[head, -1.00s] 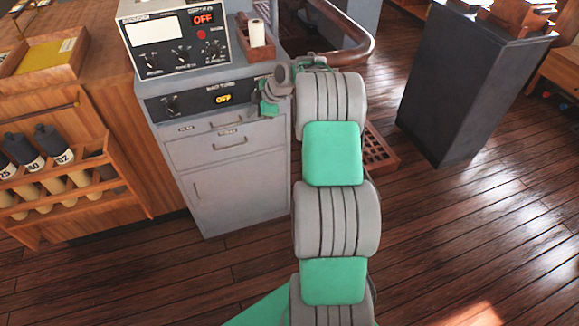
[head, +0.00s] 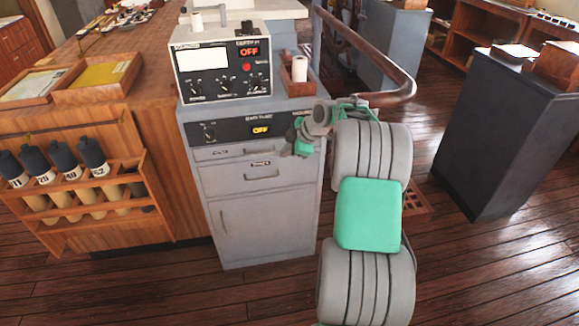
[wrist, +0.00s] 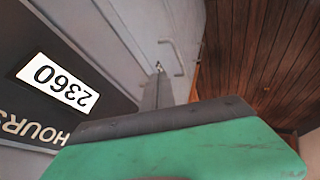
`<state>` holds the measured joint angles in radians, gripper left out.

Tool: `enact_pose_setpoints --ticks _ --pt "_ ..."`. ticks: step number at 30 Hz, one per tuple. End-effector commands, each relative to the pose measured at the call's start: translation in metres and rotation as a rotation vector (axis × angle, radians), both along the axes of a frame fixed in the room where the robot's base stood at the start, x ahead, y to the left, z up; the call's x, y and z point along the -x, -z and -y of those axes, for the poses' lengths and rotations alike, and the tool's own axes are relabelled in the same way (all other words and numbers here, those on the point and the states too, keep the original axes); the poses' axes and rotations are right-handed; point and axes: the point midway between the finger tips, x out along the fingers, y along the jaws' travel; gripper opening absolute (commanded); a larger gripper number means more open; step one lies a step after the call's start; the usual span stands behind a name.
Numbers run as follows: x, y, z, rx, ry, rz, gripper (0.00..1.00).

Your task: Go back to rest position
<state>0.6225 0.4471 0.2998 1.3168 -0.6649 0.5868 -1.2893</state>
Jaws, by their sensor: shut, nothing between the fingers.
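My arm reaches up on the right of the head view, with my gripper (head: 291,148) small at its far end. The gripper is shut and empty, in front of the upper right corner of a grey cabinet (head: 262,215), by the right end of its black control strip (head: 228,131). Whether it touches the cabinet cannot be told. In the wrist view, the green and dark gripper body fills the bottom. A black panel with a white "2360" counter (wrist: 58,84) and the word HOURS lies close by on the left.
A radio-like unit (head: 221,68) with an orange OFF display stands on the cabinet, beside a small wooden holder (head: 297,84). A wooden rack (head: 80,205) of dark-capped tubes is at left. A brown handrail (head: 372,55) and a dark pedestal (head: 505,135) stand right. Plank floor lies between.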

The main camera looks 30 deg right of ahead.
Motion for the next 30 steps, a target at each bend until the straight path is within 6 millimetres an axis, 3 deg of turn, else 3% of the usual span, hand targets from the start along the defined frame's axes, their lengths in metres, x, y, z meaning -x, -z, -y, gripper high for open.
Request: enact_pose_setpoints --ticks 1,7,17,20,23,24,27,30 --pt "0.008 -0.016 0.008 0.005 0.006 0.006 0.0" --pt "0.036 -0.057 0.009 0.001 -0.012 0.0 0.0" --pt "0.052 -0.081 0.009 -0.008 -0.007 -0.012 0.0" --pt "0.059 -0.102 -0.025 -0.037 0.061 -0.061 0.0" --pt "0.087 -0.131 -0.089 -0.1 0.229 -0.163 0.0" --pt "0.107 -0.14 -0.117 -0.127 0.321 -0.211 0.0" --pt "0.17 -0.153 -0.174 -0.188 0.569 -0.314 0.0" --pt "0.236 -0.151 -0.204 -0.234 0.804 -0.381 0.0"
